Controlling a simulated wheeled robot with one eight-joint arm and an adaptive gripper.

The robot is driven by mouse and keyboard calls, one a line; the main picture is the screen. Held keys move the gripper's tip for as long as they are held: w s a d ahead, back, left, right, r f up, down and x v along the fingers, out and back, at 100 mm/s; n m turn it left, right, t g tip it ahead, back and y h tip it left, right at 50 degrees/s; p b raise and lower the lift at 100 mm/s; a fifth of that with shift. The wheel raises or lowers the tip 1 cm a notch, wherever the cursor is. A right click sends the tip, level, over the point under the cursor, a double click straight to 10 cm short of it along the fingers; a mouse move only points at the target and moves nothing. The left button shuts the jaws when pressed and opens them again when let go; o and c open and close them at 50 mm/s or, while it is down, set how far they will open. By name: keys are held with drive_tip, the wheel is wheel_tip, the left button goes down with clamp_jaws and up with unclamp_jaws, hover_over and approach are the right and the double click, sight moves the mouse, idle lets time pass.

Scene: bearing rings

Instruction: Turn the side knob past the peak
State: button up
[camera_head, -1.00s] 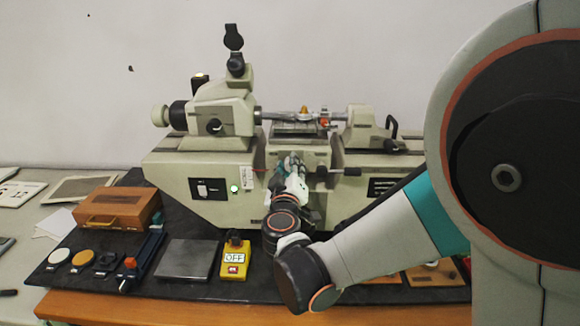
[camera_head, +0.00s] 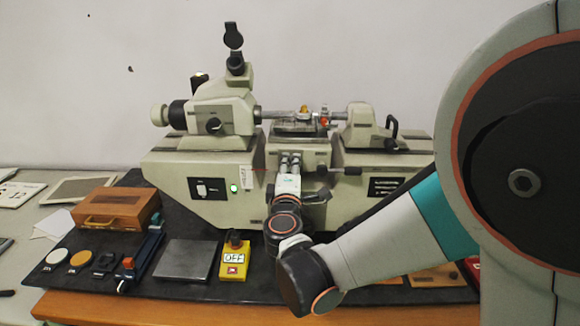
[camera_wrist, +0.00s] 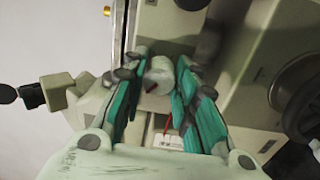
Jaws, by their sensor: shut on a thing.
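The pale machine (camera_head: 225,172) stands on the dark mat. In the wrist view, a pale round knob (camera_wrist: 160,72) with a small dark red mark sits between the two finger pads of my gripper (camera_wrist: 160,84). My gripper is shut on it from both sides. In the head view my gripper (camera_head: 289,160) points up at the machine's front, below the central stage (camera_head: 297,130). The fingers and wrist hide the knob there.
A dark-tipped lever (camera_head: 340,171) sticks out just right of my gripper. A yellow box marked OFF (camera_head: 233,259), a grey plate (camera_head: 186,260) and a wooden case (camera_head: 117,208) lie left. Wooden pieces (camera_head: 432,277) lie right, partly behind my arm.

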drive_tip(key=n, duration=0.4)
drive_tip(key=shift+n, duration=2)
drive_tip(key=o, duration=1.1)
